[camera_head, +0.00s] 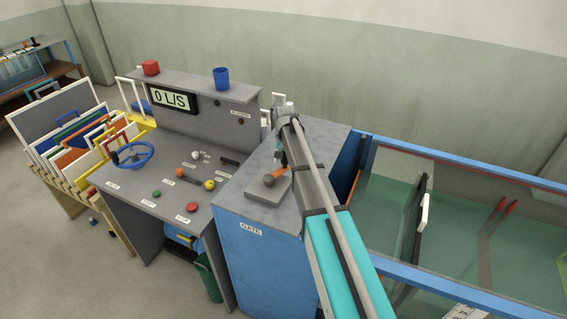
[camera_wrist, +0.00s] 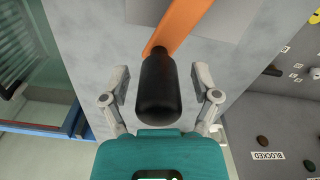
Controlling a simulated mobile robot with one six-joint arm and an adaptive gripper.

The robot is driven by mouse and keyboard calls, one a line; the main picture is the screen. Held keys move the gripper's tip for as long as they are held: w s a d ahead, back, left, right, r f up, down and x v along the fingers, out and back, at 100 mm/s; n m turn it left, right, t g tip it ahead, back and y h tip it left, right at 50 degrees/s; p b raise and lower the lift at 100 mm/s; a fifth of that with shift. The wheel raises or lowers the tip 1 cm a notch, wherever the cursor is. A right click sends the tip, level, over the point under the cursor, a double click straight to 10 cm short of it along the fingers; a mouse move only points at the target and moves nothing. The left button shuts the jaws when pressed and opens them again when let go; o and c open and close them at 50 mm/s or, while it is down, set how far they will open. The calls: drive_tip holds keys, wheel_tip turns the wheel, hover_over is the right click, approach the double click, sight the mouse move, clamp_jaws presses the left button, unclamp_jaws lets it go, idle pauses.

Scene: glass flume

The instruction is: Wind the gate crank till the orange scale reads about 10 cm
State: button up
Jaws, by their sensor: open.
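The gate crank has an orange arm (camera_wrist: 181,22) and an upright-looking black handle (camera_wrist: 157,90), seen close up in the wrist view. My gripper (camera_wrist: 160,84) is open, with one finger on each side of the black handle and a visible gap on both sides. In the head view the orange crank arm (camera_head: 281,171) shows on top of the blue gate cabinet (camera_head: 258,262), partly behind my arm. My gripper (camera_head: 283,157) is over the crank there, mostly hidden. I cannot make out an orange scale or its reading.
A grey console (camera_head: 150,200) with a blue handwheel (camera_head: 132,154), buttons and a "0 L/S" display (camera_head: 172,98) stands left of the cabinet. The glass flume (camera_head: 450,220) with blue rails runs to the right. A blue cup (camera_head: 221,78) stands on the console shelf.

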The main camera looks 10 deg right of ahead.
idle(0.3)
clamp_jaws()
drive_tip(key=shift+a, duration=0.15)
drive_tip(key=shift+a, duration=0.1)
